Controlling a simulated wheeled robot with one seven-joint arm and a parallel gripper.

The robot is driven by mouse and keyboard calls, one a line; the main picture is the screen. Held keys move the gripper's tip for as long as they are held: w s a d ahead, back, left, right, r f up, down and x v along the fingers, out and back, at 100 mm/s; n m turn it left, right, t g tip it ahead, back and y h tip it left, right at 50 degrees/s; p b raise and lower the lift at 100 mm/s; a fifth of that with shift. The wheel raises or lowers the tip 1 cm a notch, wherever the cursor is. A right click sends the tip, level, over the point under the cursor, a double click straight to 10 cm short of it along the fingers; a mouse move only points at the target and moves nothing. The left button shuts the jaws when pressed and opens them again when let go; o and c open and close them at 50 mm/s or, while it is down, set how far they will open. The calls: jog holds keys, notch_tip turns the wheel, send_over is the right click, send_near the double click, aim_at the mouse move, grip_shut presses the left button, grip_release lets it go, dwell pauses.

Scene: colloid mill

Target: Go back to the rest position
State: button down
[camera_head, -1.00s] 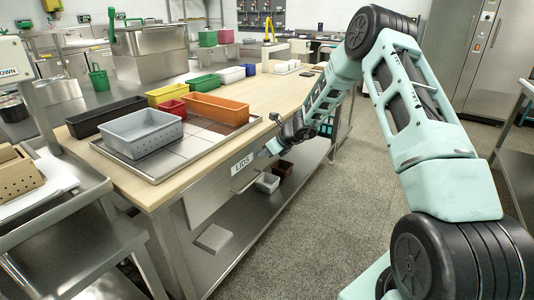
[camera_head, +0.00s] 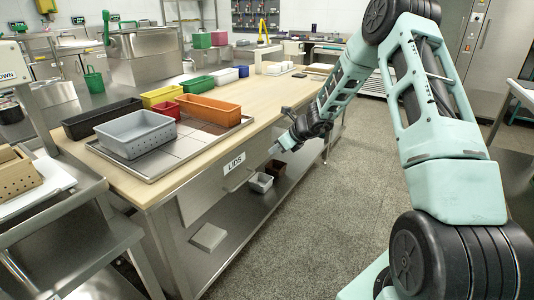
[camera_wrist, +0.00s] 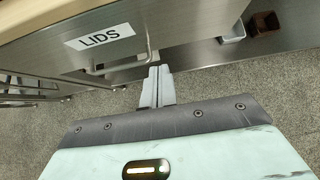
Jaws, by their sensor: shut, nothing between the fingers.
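My gripper (camera_head: 273,151) is at the front side of the wooden-topped workbench, just right of the drawer front with the white LIDS label (camera_head: 235,163). In the wrist view my gripper (camera_wrist: 159,72) shows two grey fingers together, with nothing between them. Their tips lie close to the drawer's bar handle (camera_wrist: 122,66) in the picture; I cannot tell the exact gap. The LIDS label (camera_wrist: 99,37) is up and left of the fingers. My arm is stretched forward from the right.
The workbench (camera_head: 262,104) holds a steel tray (camera_head: 167,162) with a grey bin (camera_head: 136,134) and an orange bin (camera_head: 208,110). Small bins (camera_head: 261,183) stand on the lower shelf. The floor (camera_head: 300,220) right of the bench is clear. Steel cabinets stand at the back right.

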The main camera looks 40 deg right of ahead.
jog(key=shift+v, duration=2.1)
jog(key=s+a+r+n+g+y, duration=0.1)
jog(key=s+a+r+n+g, duration=0.15)
jog(key=a+n, duration=0.6)
jog(key=s+a+r+n+g+y, duration=0.1)
jog(key=s+a+r+n, duration=0.2)
jog(key=a, duration=1.1)
jog(key=s+a+r+n+g, duration=0.2)
jog(key=s+a+n+g, duration=0.2)
jog(key=s+a+n, duration=0.75)
jog(key=s+a+r+n+h, duration=0.1)
jog(key=s+n+h, duration=0.2)
jog(key=s+n, duration=0.65)
jog(key=s+a+r+n+h, duration=0.1)
jog(key=s+a+n+h, duration=0.1)
jog(key=s+n, duration=0.75)
notch_tip(320, 180, up, 14)
jog(key=s+m+p, duration=0.2)
jog(key=m+p, duration=0.1)
jog(key=p, duration=1.1)
jog(key=shift+f+g, duration=0.2)
jog(key=shift+g, duration=0.15)
